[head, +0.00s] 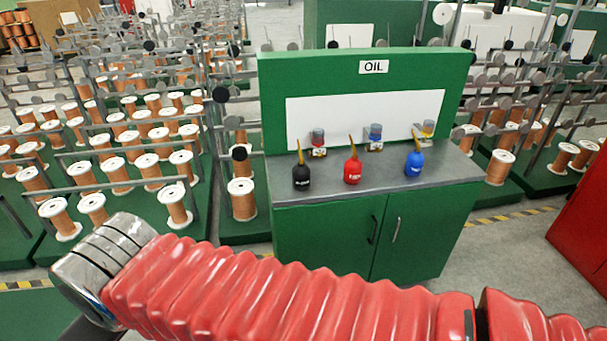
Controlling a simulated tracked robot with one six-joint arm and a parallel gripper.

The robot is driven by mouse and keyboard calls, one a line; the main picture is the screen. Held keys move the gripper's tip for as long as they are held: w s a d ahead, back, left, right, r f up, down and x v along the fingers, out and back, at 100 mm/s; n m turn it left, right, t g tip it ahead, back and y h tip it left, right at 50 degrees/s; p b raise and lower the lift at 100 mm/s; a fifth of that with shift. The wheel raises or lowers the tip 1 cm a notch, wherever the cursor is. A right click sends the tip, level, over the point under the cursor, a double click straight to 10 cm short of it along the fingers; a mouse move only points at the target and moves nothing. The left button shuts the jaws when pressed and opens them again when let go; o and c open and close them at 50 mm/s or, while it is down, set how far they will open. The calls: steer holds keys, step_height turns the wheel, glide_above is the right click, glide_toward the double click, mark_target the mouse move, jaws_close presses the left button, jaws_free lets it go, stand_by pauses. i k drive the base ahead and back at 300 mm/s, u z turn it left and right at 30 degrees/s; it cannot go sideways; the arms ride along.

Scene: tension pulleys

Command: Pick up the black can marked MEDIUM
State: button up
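A black oil can (302,177) with a thin yellow spout stands upright at the left on the grey top of the green oil cabinet (330,236). It bears small white lettering, too small to read surely. A red can (352,170) stands to its right, and a blue can (414,162) stands farther right; both have yellow spouts. My red ribbed arm crosses the bottom of the view, with a grey metal joint at its left end. My gripper is not in view, and nothing touches the cans.
Several small containers with coloured contents, such as one with red (318,139), sit behind the cans against the white panel. The OIL sign (374,67) is above. Racks of copper wire spools (241,199) stand close on the left. Grey floor (480,262) is open right of the cabinet.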

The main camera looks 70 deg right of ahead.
mark_target(301, 172)
steer(key=z, duration=0.35)
steer(key=i, duration=0.6)
steer(key=z, duration=1.05)
steer(key=i, duration=0.8)
steer(key=z, duration=0.55)
